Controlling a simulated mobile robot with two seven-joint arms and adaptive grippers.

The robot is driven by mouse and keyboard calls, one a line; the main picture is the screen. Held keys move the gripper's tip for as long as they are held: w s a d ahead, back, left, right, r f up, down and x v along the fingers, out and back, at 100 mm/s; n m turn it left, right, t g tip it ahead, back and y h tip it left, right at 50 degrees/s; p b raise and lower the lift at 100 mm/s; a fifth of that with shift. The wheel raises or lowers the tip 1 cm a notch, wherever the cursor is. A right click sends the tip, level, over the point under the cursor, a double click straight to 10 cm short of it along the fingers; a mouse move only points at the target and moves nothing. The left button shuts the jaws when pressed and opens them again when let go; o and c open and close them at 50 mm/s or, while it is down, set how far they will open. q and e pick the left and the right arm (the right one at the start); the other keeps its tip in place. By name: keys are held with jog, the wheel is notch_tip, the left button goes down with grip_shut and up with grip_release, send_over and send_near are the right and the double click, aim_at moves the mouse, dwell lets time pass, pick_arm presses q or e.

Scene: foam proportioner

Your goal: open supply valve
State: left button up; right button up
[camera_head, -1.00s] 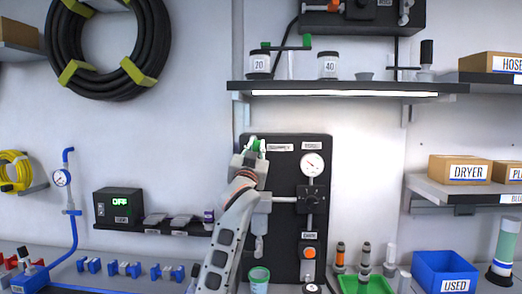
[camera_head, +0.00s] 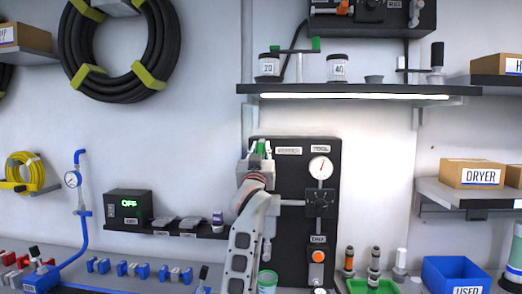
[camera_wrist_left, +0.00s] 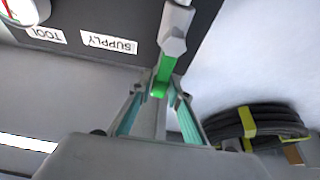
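The supply valve has a green handle (camera_head: 261,147) at the upper left of the black panel (camera_head: 292,218). In the left wrist view the green handle (camera_wrist_left: 162,76) hangs from a grey fitting beside the SUPPLY label (camera_wrist_left: 109,43). My left gripper (camera_head: 259,150) is at the handle, with one finger on each side. In the left wrist view the left gripper (camera_wrist_left: 159,92) is open, its teal-lined fingers straddling the handle's end. Whether either finger touches it is hard to tell. My right gripper is not in view.
The panel also carries a TOOL gauge (camera_head: 320,167), a black valve (camera_head: 320,203) and an orange knob (camera_head: 318,256). A shelf (camera_head: 350,90) with jars is above. A box reading OFF (camera_head: 129,206) stands left. A hose coil (camera_head: 118,45) hangs at upper left.

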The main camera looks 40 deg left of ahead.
pick_arm(q)
jog(key=shift+o, duration=0.7)
jog(key=shift+s, duration=0.1)
jog(key=v, duration=1.2)
jog(key=shift+f, duration=0.1)
